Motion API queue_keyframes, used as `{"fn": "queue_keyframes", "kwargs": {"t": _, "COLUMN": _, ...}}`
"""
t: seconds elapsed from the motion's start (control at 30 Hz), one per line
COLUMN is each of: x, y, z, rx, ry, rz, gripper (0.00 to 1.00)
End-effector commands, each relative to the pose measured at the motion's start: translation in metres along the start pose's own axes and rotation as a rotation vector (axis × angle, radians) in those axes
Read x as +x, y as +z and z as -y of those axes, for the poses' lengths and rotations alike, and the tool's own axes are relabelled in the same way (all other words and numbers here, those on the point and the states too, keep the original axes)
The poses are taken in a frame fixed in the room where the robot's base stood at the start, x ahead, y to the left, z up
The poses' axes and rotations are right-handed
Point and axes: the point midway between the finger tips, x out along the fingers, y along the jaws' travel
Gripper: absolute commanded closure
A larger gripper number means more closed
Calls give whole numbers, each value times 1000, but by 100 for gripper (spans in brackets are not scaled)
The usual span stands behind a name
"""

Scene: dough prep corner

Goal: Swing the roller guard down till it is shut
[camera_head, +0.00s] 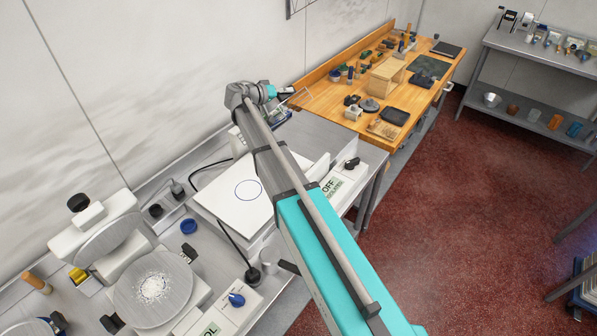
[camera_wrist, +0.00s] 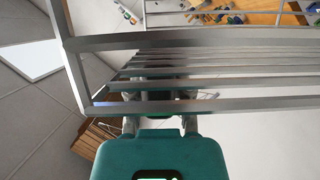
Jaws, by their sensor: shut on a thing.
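The roller guard (camera_wrist: 220,40), a grey metal frame with several parallel bars, fills the upper part of the wrist view. My gripper (camera_wrist: 160,105), teal with grey fingers, is shut on the guard's near bar, with a finger showing on each side. My arm hides much of the roller machine below.
A white board with a blue circle (camera_head: 232,196) lies left of my arm. A control box marked OFF (camera_head: 333,187) stands right of it. A press with round plates (camera_head: 152,290) is at lower left. A wooden bench (camera_head: 340,83) with tools stands behind.

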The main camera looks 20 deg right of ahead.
Motion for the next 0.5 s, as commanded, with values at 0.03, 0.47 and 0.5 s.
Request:
{"fn": "queue_keyframes", "kwargs": {"t": 0.03, "x": 1, "y": 5, "z": 2, "rx": 8, "ry": -7, "rz": 0, "gripper": 100}}
{"fn": "queue_keyframes", "kwargs": {"t": 0.47, "x": 11, "y": 30, "z": 3, "rx": 86, "ry": -42, "rz": 0, "gripper": 100}}
{"fn": "queue_keyframes", "kwargs": {"t": 0.5, "x": 12, "y": 32, "z": 3, "rx": 94, "ry": -44, "rz": 0, "gripper": 100}}
